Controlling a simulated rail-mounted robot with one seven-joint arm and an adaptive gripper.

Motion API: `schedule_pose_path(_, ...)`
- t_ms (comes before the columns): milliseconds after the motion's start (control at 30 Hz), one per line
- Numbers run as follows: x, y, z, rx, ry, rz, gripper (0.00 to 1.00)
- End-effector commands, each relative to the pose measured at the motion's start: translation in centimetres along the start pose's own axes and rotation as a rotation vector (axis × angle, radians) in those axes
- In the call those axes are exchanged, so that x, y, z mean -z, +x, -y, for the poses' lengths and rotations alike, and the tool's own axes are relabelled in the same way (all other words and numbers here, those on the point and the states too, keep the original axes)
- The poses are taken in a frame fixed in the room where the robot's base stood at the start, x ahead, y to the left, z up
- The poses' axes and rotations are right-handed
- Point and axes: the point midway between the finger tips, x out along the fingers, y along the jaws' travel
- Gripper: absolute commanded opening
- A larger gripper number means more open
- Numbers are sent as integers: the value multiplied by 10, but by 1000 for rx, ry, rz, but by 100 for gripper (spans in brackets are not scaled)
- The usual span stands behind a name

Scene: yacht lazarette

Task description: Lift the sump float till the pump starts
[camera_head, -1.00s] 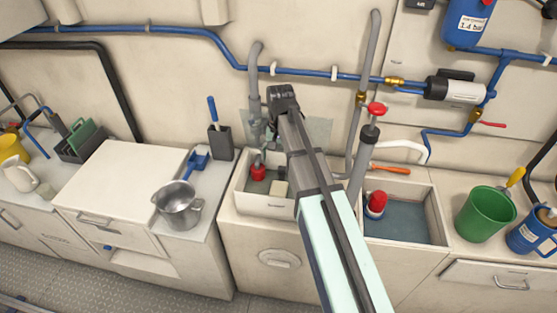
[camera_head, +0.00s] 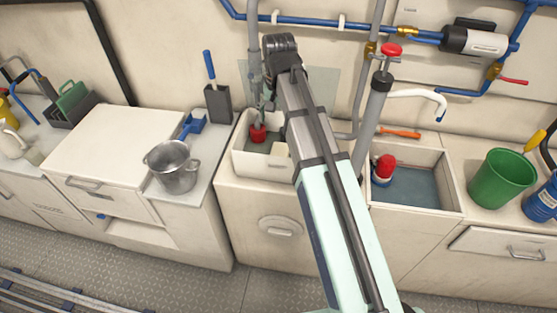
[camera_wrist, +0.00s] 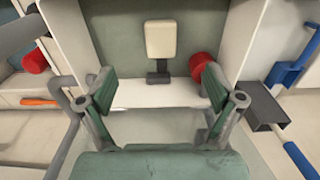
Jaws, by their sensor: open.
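The sump is a white open box (camera_head: 262,176) in the counter, partly hidden behind my arm in the head view. Inside it a cream block (camera_head: 277,152), apparently the float, shows beside a red cylinder (camera_head: 258,132). In the wrist view the cream block (camera_wrist: 160,39) sits on a short dark stem, upper middle, with the red cylinder (camera_wrist: 201,66) to its right. My gripper (camera_wrist: 158,87) is open and empty, its two green-padded fingers spread to either side of the stem's line. The block is beyond the fingertips; I see no contact. The head view mostly hides the gripper.
A grey pipe (camera_head: 255,45) runs down behind the sump. A hand pump with a red knob (camera_head: 391,50) stands to the right, by an open basin (camera_head: 440,175). A steel pot (camera_head: 172,167), dark holder (camera_head: 217,104) and green bucket (camera_head: 498,178) stand on the counters.

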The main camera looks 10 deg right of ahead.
Motion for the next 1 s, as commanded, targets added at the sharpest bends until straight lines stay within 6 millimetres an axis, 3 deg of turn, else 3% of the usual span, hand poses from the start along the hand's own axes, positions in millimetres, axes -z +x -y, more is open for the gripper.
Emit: schedule_pose_path(1000,0,155,0,0,0,3,92)
